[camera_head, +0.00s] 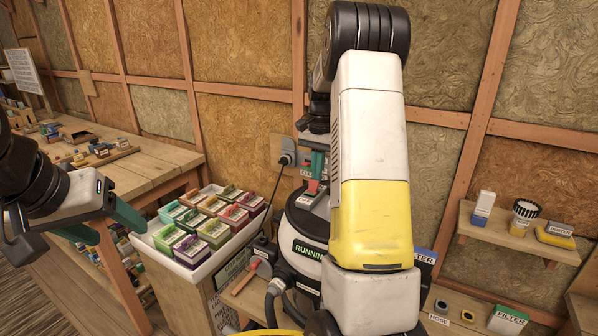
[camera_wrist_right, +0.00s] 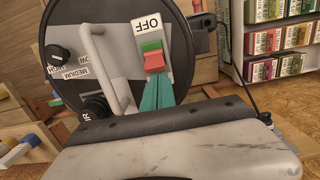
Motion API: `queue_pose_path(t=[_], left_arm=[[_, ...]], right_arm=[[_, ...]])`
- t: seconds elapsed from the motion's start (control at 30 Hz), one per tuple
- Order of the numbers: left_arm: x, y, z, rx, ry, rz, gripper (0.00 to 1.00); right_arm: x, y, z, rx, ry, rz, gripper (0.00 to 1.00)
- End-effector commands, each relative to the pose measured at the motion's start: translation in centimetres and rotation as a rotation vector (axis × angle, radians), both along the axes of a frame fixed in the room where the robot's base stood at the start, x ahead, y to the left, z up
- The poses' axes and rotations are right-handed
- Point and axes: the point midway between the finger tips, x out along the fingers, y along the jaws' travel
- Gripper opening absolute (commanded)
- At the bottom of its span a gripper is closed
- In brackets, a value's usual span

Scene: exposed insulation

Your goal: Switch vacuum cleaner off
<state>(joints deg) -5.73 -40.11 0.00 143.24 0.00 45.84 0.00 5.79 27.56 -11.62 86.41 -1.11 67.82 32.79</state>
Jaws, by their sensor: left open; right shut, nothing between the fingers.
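The vacuum cleaner (camera_head: 308,224) stands behind my right arm, which hides much of it. Its display reads RUNNING. In the right wrist view its dark round top (camera_wrist_right: 112,28) shows a switch (camera_wrist_right: 153,58) with a green upper part and a red lower part, below an OFF label (camera_wrist_right: 148,24). My right gripper (camera_head: 316,178) is shut and empty, with its teal fingertips (camera_wrist_right: 156,78) at the lower edge of the red part. I cannot tell whether they touch it. My left gripper (camera_head: 117,231) is open and empty at the left, near the white tray.
A white tray (camera_head: 146,249) of small coloured boxes sits left of the vacuum. A wooden workbench (camera_head: 150,170) stands at the far left. A plug and cable (camera_head: 286,158) hang on the wall behind. A knob (camera_wrist_right: 60,55) is beside the handle.

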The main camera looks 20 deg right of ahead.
Motion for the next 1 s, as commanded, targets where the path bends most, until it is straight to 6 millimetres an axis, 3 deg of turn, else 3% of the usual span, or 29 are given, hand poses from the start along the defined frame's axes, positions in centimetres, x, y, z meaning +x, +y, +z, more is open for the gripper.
queue_pose_path(t=[0.67, 1.0], left_arm=[[0.0, 0.0, 0.0, 0.000, 0.000, 0.000, 0.61], [0.0, 0.0, 0.0, 0.000, 0.000, 0.000, 0.61]], right_arm=[[-0.5, 0.6, 0.5, -0.094, -0.084, 0.003, 0.00], [-1.3, 1.7, 1.0, -0.267, -0.242, 0.010, 0.00]])
